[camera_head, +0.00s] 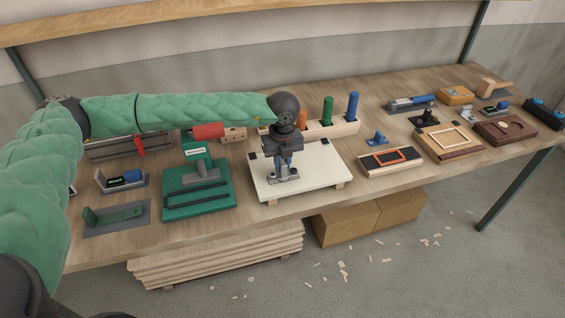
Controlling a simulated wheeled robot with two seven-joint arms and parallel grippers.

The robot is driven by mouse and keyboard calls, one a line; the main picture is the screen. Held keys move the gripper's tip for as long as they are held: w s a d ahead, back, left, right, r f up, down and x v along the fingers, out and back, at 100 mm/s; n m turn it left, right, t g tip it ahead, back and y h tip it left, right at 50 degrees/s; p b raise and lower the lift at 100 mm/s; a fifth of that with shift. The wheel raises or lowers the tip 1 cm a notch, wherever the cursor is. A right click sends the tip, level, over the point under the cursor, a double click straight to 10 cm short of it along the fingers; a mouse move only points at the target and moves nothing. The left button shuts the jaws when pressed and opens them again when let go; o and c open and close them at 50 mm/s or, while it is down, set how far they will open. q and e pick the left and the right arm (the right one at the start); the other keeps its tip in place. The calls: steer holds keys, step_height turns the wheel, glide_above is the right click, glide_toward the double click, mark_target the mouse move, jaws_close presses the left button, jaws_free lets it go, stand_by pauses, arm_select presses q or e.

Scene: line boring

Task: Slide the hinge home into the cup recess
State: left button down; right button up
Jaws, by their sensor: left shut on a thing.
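A pale rectangular panel (322,172) lies on the workbench, raised on wooden blocks, with dark pads at its far edge. My left gripper (284,168) comes down over the left half of the panel and is shut on the hinge (287,178), a small grey metal piece low at its fingertips. The hinge is at or just above the panel's surface; I cannot tell whether it touches. The cup recess cannot be made out; the gripper and hinge cover that part of the panel. My right gripper is not in view.
A green board (222,204) with dark rails stands left of the panel. A wooden rack with blue (352,105) and green (328,110) handles stands behind it. Bare bench shows along the front edge.

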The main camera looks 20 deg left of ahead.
arm_select(q)
steer(key=shift+f+b, duration=0.5)
steer(key=shift+f, duration=0.15)
steer(key=c, duration=1.3)
jaws_free()
steer(key=shift+o, duration=0.2)
steer(key=shift+r, duration=0.1)
steer(key=shift+r+p, duration=0.75)
steer(key=shift+r, duration=3.2)
